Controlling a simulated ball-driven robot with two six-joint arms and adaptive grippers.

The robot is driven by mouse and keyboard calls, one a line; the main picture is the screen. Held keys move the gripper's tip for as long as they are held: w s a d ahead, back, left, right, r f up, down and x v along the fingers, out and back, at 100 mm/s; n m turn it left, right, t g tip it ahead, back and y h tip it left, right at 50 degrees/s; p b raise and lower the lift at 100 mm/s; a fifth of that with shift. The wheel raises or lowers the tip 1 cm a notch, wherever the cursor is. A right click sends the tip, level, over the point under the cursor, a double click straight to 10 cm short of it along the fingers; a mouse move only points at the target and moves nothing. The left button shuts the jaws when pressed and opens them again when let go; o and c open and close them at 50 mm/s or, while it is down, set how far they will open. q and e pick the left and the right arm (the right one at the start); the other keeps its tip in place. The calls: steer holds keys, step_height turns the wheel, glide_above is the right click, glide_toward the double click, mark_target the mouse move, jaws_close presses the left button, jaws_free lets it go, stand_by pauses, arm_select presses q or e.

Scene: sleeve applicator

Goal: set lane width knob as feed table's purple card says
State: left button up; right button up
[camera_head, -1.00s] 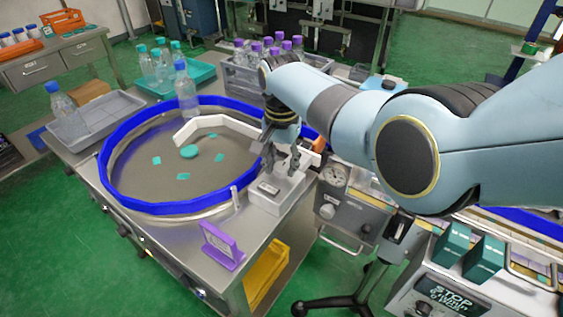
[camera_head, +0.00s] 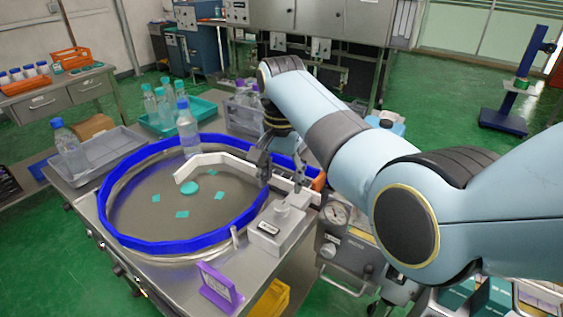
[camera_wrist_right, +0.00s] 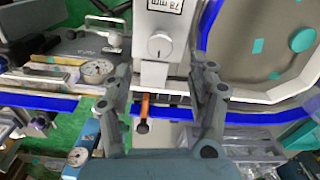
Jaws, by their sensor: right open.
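The purple card (camera_head: 217,287) stands on the front edge of the feed table (camera_head: 190,270); its face is too oblique to read. A light grey box (camera_head: 275,235) sits beside the blue-rimmed ring. In the right wrist view the box carries a round pale knob (camera_wrist_right: 159,46) with a line mark, and a small label (camera_wrist_right: 165,5) upside down that seems to read 78 mm. The knob also shows in the head view (camera_head: 281,207). My right gripper (camera_head: 283,180) is open and empty, above and beyond the knob; its fingers (camera_wrist_right: 160,75) stand apart from it. My left gripper is out of view.
The blue-rimmed ring (camera_head: 125,232) holds flat teal pieces and a white angled guide (camera_head: 225,160). An orange-tipped part (camera_head: 318,181) and a pressure gauge (camera_head: 336,214) lie close to the right gripper. Bottles stand behind the ring. A yellow bin (camera_head: 271,299) is below the table.

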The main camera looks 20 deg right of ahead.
step_height(320, 180, up, 5)
steer(key=shift+f, duration=0.1)
stand_by(0.4)
